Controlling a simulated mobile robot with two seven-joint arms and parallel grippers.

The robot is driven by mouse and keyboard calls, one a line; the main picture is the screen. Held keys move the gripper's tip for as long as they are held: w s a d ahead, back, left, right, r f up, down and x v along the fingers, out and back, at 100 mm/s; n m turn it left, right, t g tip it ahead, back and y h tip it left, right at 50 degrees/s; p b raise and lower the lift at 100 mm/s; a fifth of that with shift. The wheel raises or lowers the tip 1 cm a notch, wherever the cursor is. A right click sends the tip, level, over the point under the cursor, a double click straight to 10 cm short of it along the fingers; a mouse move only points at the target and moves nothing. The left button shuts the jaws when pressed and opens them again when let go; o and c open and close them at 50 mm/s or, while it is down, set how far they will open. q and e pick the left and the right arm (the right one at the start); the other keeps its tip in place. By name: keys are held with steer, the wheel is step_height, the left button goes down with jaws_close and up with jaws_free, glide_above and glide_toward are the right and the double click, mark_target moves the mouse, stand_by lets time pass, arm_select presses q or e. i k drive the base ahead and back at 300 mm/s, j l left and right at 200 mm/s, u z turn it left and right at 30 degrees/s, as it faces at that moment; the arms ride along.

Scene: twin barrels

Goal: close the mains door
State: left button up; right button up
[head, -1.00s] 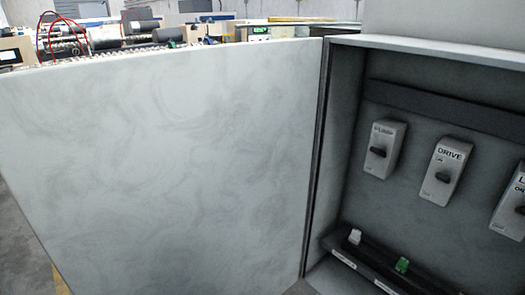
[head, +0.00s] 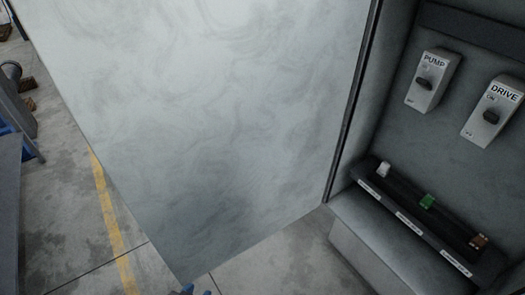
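The mains door (head: 210,110) is a large pale grey panel that fills the middle of the head view. It stands wide open to the left of the cabinet (head: 385,100), joined along the cabinet's left edge. Inside the cabinet are a PUMP switch (head: 427,80), a DRIVE switch (head: 493,110) and a dark strip (head: 415,215) with white, green and brown pieces. A small blue part shows at the bottom edge, below the door; I cannot tell what it is.
A concrete floor with a yellow line (head: 115,235) lies left of and below the door. Grey and blue equipment (head: 12,140) stands at the far left. A pale box-like ledge (head: 375,245) sits under the cabinet. The floor near the door's lower edge looks clear.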

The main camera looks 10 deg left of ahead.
mark_target(217, 124)
steer(key=j+z, duration=0.2)
steer(key=j, duration=0.75)
steer(key=i+j+z, duration=0.2)
steer(key=j+z, duration=0.3)
steer(key=j, duration=0.15)
steer(key=j+z, duration=0.45)
steer(key=j, duration=0.15)
steer(key=j+z, duration=0.5)
steer(key=j, duration=0.25)
steer(key=k+j+z, duration=0.15)
steer(key=j+z, duration=0.3)
steer(key=j, duration=0.2)
